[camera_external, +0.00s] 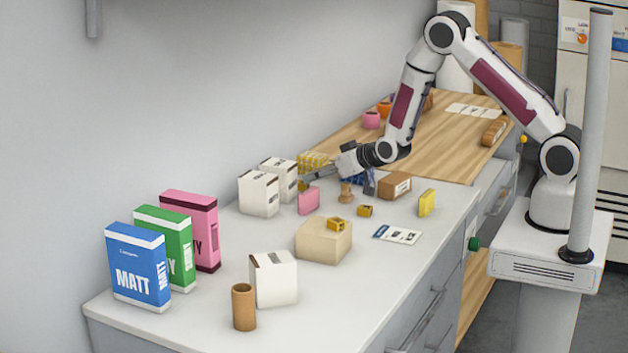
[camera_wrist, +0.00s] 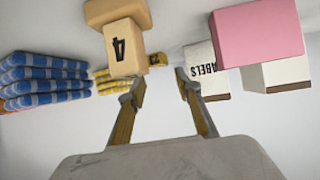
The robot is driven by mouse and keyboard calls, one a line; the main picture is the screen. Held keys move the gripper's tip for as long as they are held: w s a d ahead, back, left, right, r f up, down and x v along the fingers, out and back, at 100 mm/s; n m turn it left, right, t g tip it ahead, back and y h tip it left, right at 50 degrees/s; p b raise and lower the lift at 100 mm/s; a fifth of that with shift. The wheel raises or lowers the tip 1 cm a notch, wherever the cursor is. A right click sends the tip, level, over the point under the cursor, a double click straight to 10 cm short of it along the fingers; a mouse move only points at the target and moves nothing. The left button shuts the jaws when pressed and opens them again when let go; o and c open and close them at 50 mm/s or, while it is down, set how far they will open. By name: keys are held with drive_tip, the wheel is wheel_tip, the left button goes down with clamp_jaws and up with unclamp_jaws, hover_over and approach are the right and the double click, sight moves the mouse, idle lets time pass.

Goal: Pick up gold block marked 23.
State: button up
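My gripper (camera_external: 305,184) reaches low over the back of the white counter, pointing left. In the wrist view its two fingers (camera_wrist: 160,92) are spread with nothing between them. A small gold block (camera_wrist: 157,60) with dark marks lies beyond the fingertips, roughly in line with the gap; its number is too small to read. Nearer, a tan block marked 4 (camera_wrist: 124,46) sits on a wooden stand (camera_wrist: 117,12). Two other gold blocks show in the external view: one on a beige box (camera_external: 336,224), one on the counter (camera_external: 365,211). Their markings are unreadable.
A pink block (camera_external: 308,201) and white cartons (camera_external: 259,193) crowd the gripper. Yellow checked cloths (camera_external: 313,160) lie behind it and blue ones (camera_external: 357,178) beside it. A brown box (camera_external: 394,186) stands to the right.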

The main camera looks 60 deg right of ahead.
sight(302, 185)
drive_tip(key=shift+w+d+f, duration=0.15)
drive_tip(key=shift+w+f, duration=0.45)
drive_tip(key=shift+w, duration=0.05)
drive_tip(key=shift+w+d+f, duration=0.15)
drive_tip(key=shift+w+f, duration=0.45)
drive_tip(key=shift+x, duration=0.85)
clamp_jaws()
